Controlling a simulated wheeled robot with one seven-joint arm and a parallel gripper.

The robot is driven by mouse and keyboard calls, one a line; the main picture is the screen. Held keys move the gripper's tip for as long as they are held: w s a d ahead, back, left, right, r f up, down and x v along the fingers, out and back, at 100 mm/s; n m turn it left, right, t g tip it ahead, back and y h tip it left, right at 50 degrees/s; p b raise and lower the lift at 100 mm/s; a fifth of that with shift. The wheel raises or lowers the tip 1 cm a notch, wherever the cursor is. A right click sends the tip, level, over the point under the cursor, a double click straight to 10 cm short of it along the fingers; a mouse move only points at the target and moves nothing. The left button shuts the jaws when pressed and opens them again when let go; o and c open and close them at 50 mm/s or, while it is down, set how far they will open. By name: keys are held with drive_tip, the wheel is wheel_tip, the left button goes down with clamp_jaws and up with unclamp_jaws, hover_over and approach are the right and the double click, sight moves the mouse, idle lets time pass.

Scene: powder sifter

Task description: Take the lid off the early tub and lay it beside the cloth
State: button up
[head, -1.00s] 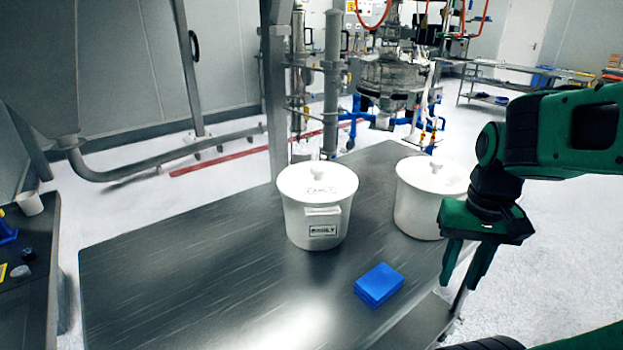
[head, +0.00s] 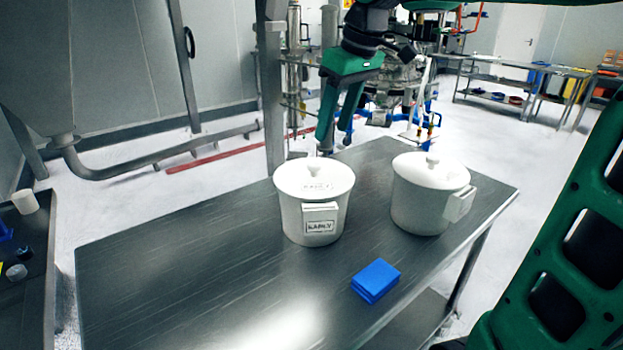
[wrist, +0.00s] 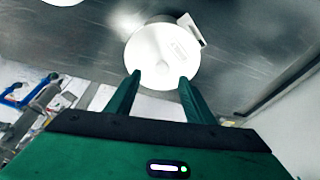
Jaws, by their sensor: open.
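The early tub (head: 312,220) is white, with a label plate on its front, and stands on the steel table. Its white lid (head: 297,182) with a round knob is on it. My gripper (head: 333,140) is open and empty, pointing down, above and slightly right of the lid in the head view. In the wrist view the lid (wrist: 150,50) lies beyond my fingertips (wrist: 160,76), which look apart from it. The knob is hard to make out there. The folded blue cloth (head: 376,279) lies on the table, nearer and to the right of the tub.
A second white lidded tub (head: 420,205) stands right of the early tub. The steel table (head: 180,260) is bare left of the early tub and the cloth. A metal post (head: 273,100) rises behind the table. A dark side table (head: 30,290) stands at far left.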

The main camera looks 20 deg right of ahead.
sight(315, 164)
drive_tip(key=x, duration=0.7)
drive_tip(key=a+x, duration=0.1)
drive_tip(key=x, duration=0.2)
drive_tip(key=shift+w+a, duration=0.1)
drive_tip(key=shift+w, duration=0.3)
clamp_jaws()
